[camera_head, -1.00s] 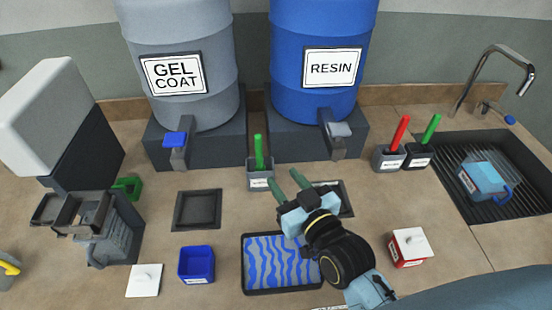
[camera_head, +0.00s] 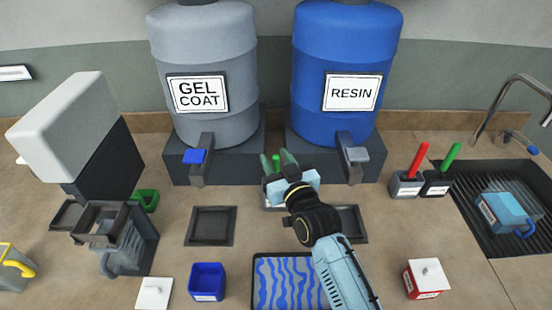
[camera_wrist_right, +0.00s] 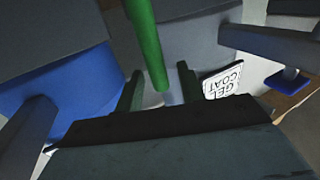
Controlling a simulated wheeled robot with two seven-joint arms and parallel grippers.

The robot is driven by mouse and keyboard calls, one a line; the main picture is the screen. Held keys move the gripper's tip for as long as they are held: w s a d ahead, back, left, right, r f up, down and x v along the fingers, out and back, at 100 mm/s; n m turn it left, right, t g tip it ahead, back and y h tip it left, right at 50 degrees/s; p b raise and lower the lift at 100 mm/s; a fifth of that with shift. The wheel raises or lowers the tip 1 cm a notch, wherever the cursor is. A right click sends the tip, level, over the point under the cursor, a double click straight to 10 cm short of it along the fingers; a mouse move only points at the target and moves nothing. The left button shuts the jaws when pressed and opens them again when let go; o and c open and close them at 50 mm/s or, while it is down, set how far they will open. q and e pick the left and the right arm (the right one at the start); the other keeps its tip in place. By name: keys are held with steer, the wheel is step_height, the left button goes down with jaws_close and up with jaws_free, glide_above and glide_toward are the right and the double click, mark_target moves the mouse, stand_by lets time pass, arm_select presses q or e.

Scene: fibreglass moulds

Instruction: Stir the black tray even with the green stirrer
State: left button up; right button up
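The black tray (camera_head: 253,262) at the bottom centre holds wavy blue streaks over a paler layer. A green stirrer (camera_head: 276,162) stands upright in a small holder (camera_head: 268,203) in front of the drums, largely hidden by my right gripper. It also shows in the right wrist view (camera_wrist_right: 147,40). My right gripper (camera_head: 277,158) is open, with a finger on either side of the stirrer's upper part and gaps visible. Another green stirrer (camera_head: 451,157) stands in a dark holder (camera_head: 436,188) at the right. My left gripper is not in view.
Grey gel coat (camera_head: 205,60) and blue resin (camera_head: 345,50) drums stand behind, with taps jutting forward. A red stirrer (camera_head: 418,160), a red box (camera_head: 426,280) and a sink (camera_head: 500,235) are at the right. A blue container (camera_head: 207,283) is left of the tray.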

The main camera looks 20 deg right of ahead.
steer(key=shift+w, duration=0.3)
jaws_close()
step_height(320, 180, up, 11)
steer(key=p, duration=1.1)
